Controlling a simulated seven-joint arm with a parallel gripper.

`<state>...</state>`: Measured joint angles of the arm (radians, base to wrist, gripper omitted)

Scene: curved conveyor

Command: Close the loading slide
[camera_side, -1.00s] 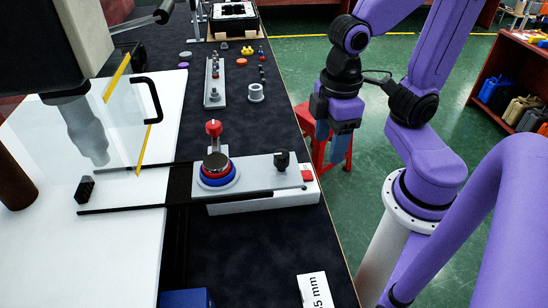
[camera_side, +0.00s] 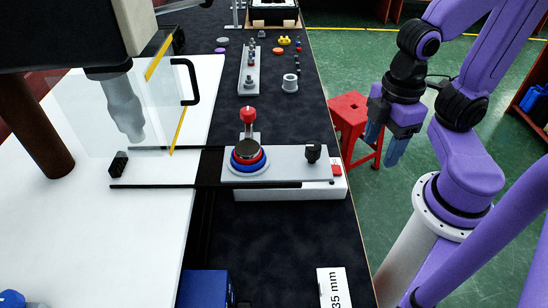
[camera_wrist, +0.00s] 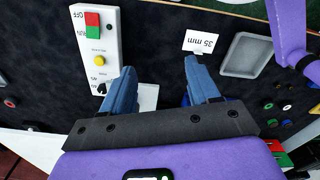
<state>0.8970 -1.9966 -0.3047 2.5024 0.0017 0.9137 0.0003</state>
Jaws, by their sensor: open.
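The loading slide (camera_side: 290,162) is a light grey plate on black rails in the side view. It lies drawn out to the right, clear of the guarded press. A round fixture (camera_side: 248,160) with red and blue rings sits on its left part, and a black knob (camera_side: 313,152) stands near its right end. My gripper (camera_side: 382,148) hangs to the right of the slide, beyond the table edge, touching nothing. In the wrist view my gripper (camera_wrist: 162,85) has its blue fingers spread apart with nothing held; a pale plate shows partly hidden behind them.
A clear guard (camera_side: 120,110) with yellow edges and a black handle stands at the press on the left. A 35 mm card (camera_side: 333,288) and a blue box (camera_side: 204,288) lie nearer the front. A control box (camera_wrist: 95,45) shows in the wrist view. A red stool (camera_side: 350,108) stands behind.

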